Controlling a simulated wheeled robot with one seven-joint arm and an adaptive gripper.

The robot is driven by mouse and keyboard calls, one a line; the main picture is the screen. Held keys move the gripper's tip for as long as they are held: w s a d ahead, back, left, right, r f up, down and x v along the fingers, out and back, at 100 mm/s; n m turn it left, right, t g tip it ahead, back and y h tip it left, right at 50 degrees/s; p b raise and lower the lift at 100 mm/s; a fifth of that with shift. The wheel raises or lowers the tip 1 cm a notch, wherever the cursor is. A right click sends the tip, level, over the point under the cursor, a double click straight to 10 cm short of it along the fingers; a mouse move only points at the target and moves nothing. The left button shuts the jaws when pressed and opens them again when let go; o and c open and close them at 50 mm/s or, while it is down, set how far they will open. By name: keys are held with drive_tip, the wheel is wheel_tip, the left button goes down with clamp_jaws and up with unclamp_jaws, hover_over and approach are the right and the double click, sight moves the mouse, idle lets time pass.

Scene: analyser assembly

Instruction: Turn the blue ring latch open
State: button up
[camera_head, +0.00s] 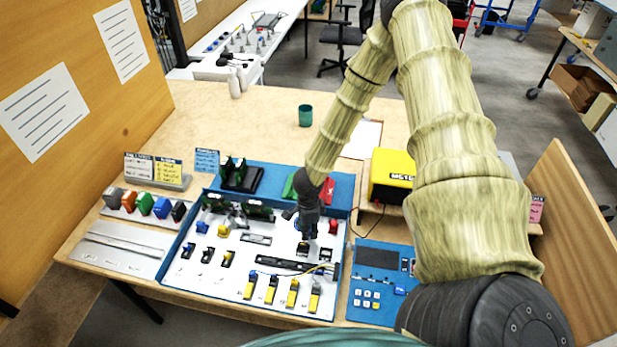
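My gripper (304,237) points down over the right half of the white board (215,270) in the blue-edged tray. It is small and dark here, and I cannot tell whether its fingers are open or shut. A small part (303,249) with a dark and bluish look sits right under the fingertips, partly hidden by them. It may be the blue ring latch, but I cannot make out a ring or its turn. I cannot tell whether the fingers touch it.
Several yellow-and-black parts (271,290) stand along the board's front, beside a black bar (283,265) and a thin wire. A red part (333,227) is right of my gripper. A yellow meter (392,172) and a blue keypad panel (368,318) lie further right. The table behind is mostly clear around a green cup (305,116).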

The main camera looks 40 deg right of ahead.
wheel_tip(320, 180, up, 12)
idle(0.8)
drive_tip(key=shift+d+f, duration=0.1)
idle(0.4)
